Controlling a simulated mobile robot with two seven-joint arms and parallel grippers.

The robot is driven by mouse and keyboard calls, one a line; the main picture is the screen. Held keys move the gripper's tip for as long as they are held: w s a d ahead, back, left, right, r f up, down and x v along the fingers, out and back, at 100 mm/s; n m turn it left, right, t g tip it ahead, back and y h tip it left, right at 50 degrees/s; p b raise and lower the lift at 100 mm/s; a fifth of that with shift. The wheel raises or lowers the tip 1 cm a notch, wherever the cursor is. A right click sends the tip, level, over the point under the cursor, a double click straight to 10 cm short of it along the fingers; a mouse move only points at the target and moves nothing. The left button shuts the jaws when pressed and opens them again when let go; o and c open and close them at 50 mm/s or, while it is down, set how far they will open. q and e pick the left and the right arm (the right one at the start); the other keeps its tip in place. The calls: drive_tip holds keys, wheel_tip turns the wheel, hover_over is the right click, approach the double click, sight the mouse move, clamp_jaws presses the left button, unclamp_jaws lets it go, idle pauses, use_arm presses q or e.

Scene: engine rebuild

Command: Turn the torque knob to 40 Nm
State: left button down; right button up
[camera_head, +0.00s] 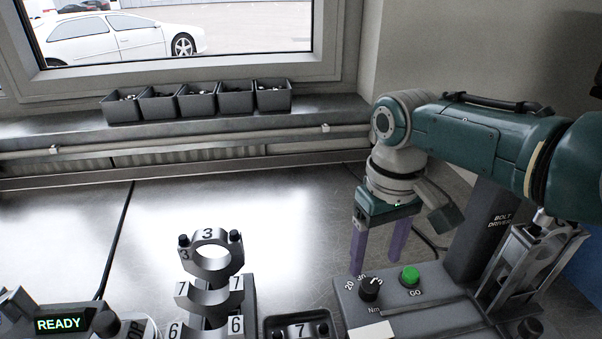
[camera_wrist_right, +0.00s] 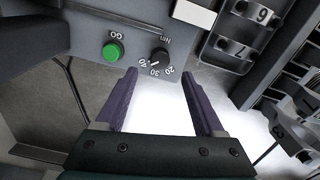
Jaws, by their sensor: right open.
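The black torque knob (camera_head: 370,289) sits on the grey control box (camera_head: 426,312), with the marks 20, 30 and 40 and the label Nm around it. In the right wrist view, the knob (camera_wrist_right: 160,57) has a white pointer line that appears to point at or near 40. My right gripper (camera_head: 378,264) is open and empty, its purple fingers pointing down just behind the box. In the right wrist view, the fingertips (camera_wrist_right: 159,74) are spread wide, and the knob appears just beyond the gap between them, apart from both. My left gripper is not in view.
A green GO button (camera_head: 410,276) is right of the knob. The bolt driver stand (camera_head: 478,235) rises at the right. Numbered bearing caps (camera_head: 210,262) stand left of the box, and a READY display (camera_head: 60,323) is at lower left.

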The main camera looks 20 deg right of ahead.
sight(370, 284)
drive_tip(key=shift+r+p, duration=0.35)
drive_tip(key=shift+r, duration=1.45)
